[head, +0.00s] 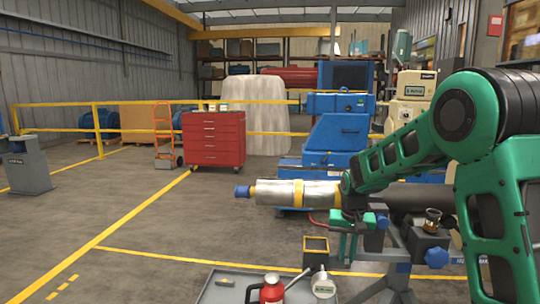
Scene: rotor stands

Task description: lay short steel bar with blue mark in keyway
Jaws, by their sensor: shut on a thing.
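A long rotor shaft lies level across the middle of the head view. Its left part is a silver body (275,193) with a yellow band and a blue end, and a dark length runs right, behind my green arm. My arm reaches in from the right, and its far end is close to the shaft where silver meets dark. No short steel bar with a blue mark can be made out. The keyway cannot be made out either; my arm covers part of the shaft.
A grey tray (208,292) at the bottom holds a red can (271,290) and other items. A small dark box (315,252) with a yellow rim stands behind it. A grey stand (400,268) is below the shaft.

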